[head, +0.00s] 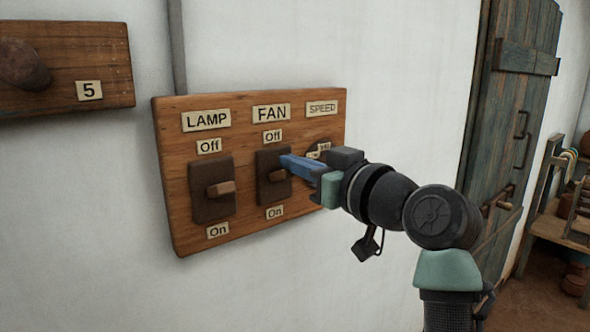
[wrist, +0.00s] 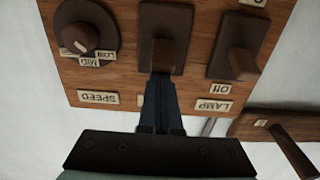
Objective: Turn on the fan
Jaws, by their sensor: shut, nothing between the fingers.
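The fan switch is a dark brown plate (head: 271,192) with a wooden lever (head: 276,176), under a FAN label (head: 271,112). "Off" is marked above it and "On" below; I cannot tell the lever's position for certain. My gripper (head: 285,161) is shut and empty, its blue fingertips at the upper right of the fan lever. In the wrist view, which is upside down, the fingertips (wrist: 160,80) meet the end of the fan lever (wrist: 163,55) and hide part of it. They look touching or very close.
A lamp switch (head: 212,205) sits left of the fan switch on the wooden board (head: 180,150). A speed knob (wrist: 82,38) sits on the other side, partly behind my gripper in the head view. Another board (head: 110,55) marked 5 hangs further left. A wooden door (head: 505,110) stands right.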

